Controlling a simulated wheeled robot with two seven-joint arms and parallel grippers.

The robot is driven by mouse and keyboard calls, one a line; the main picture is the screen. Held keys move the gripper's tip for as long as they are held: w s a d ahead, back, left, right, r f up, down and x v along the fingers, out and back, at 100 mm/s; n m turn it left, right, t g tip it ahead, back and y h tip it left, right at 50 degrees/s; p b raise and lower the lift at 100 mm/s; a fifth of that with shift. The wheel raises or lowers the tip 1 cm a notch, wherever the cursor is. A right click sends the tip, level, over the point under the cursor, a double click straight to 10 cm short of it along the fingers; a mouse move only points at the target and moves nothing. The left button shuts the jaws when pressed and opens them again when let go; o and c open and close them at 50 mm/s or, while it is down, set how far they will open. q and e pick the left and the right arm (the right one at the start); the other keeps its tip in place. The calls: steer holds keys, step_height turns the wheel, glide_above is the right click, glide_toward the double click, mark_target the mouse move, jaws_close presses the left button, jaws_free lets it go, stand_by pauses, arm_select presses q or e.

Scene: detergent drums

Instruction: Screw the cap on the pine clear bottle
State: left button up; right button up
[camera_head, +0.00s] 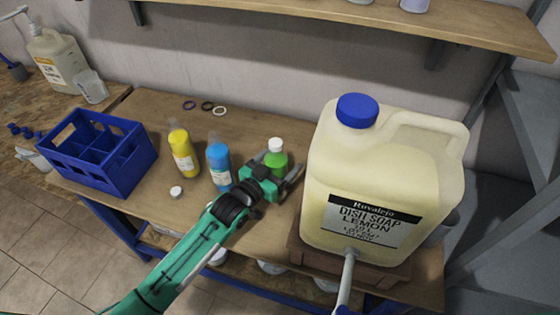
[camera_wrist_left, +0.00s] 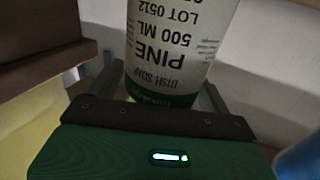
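The pine bottle (camera_head: 281,160) is green with a white top and stands upright on the table, left of the big drum. I cannot tell whether its white top is a cap or a bare neck. In the left wrist view its PINE label (camera_wrist_left: 172,45) shows upside down. My left gripper (camera_head: 277,172) is around the bottle, one finger on each side. The fingers look slightly apart from it, though contact is hard to judge. A loose white cap (camera_head: 176,192) lies on the table, left of the blue bottle. My right gripper is not in view.
A large lemon dish soap drum (camera_head: 385,170) on a brown stand (camera_head: 300,250) is close on the right. Yellow (camera_head: 183,152) and blue (camera_head: 218,165) bottles stand left of the gripper. A blue crate (camera_head: 100,150) is further left. Several rings (camera_head: 207,106) lie behind; a shelf (camera_head: 400,18) hangs above.

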arm_select(q)
steer(key=shift+a+r, duration=0.1)
steer(key=shift+r, duration=0.05)
steer(key=b+v, duration=0.2)
steer(key=v, duration=1)
stand_by(0.3)
steer(key=shift+p+v, duration=1.1)
steer(key=shift+v, duration=2.85)
